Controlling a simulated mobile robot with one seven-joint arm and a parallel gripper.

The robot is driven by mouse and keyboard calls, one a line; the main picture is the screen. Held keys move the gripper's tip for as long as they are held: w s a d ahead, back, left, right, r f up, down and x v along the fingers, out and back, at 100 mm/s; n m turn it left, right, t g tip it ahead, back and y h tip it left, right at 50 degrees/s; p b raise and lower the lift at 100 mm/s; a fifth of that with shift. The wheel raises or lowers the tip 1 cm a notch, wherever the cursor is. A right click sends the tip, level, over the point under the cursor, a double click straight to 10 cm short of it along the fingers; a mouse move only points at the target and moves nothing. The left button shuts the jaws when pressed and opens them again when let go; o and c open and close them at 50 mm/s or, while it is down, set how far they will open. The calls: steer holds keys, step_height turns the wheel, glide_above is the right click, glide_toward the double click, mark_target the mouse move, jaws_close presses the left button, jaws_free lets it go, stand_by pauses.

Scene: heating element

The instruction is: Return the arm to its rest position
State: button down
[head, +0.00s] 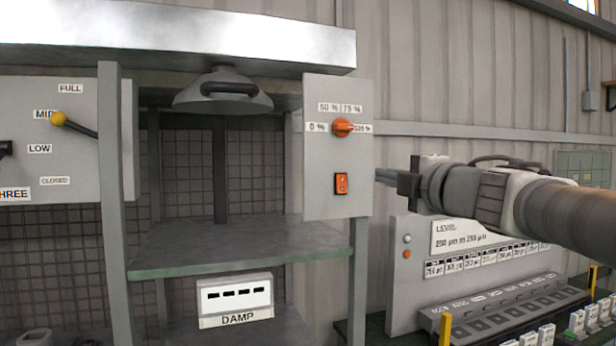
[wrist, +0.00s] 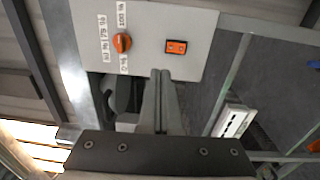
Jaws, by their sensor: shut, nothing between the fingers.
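My gripper (head: 381,176) is on the right in the head view, at the end of my arm, which comes in from the right edge. Its fingers point left toward the grey control panel (head: 318,200), and a clear touch does not show. In the wrist view the two fingers (wrist: 161,100) lie together, with nothing held between them. The panel carries an orange rotary knob (head: 342,127) with percent labels and an orange rocker switch (head: 341,183) below it. The wrist view also shows the knob (wrist: 122,42) and the switch (wrist: 176,47) ahead of the fingertips.
A lamp-like heater hood (head: 222,92) hangs over a grey shelf (head: 240,240). A white DAMP box (head: 235,298) sits below. A yellow-knobbed lever (head: 58,119) is at the left. A LEVEL console (head: 400,290) stands below my arm, with several small white items at lower right.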

steer(key=s+d+f+m+g+h, duration=0.1)
steer(key=s+d+f+m+h, duration=0.25)
steer(key=f+m, duration=0.35)
steer(key=s+d+f+m+g+h, duration=0.25)
steer(key=s+f+m+h, duration=0.2)
steer(key=m, duration=0.35)
steer(key=s+a+f+m+g+y, duration=0.1)
steer(key=s+a+f+m+g, duration=0.2)
steer(key=s+f, duration=0.6)
steer(key=s+a+f+m+g+y, duration=0.1)
steer(key=s+a+f+m+g, duration=0.2)
steer(key=s+f, duration=0.6)
step_height(320, 180, down, 3)
steer(key=shift+s+a+f+m+g, duration=0.15)
steer(key=shift+s+a+m+g, duration=0.2)
steer(key=shift+a+g, duration=0.7)
steer(key=shift+d, duration=0.1)
